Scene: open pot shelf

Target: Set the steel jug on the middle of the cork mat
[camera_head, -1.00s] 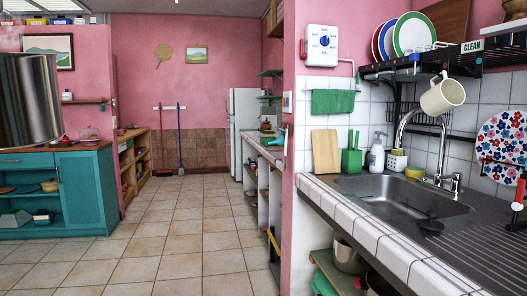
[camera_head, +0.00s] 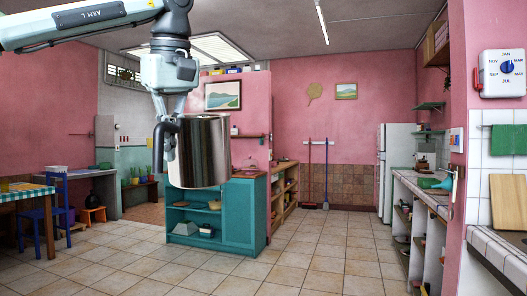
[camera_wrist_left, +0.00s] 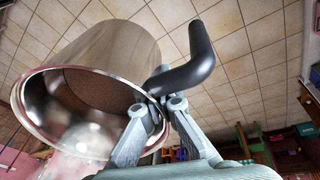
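The steel jug (camera_head: 204,155) is a shiny cylinder with a black handle (camera_head: 160,140), held in the air at the left of the head view. It looks upright there. My left gripper (camera_head: 169,138) is shut on the handle side, its arm coming in from the upper left. In the left wrist view the jug (camera_wrist_left: 100,50) shows its open rim and shiny inside, and the gripper's fingers (camera_wrist_left: 156,108) close on the black handle (camera_wrist_left: 188,62) beside the rim. I cannot make out the cork mat in any view. My right gripper is not in view.
A teal cabinet (camera_head: 245,212) stands beyond the jug. A table with a checked cloth (camera_head: 22,190) and a blue chair (camera_head: 48,212) are at the far left. A tiled counter (camera_head: 500,250) is at the right. The tiled floor (camera_head: 310,255) between is clear.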

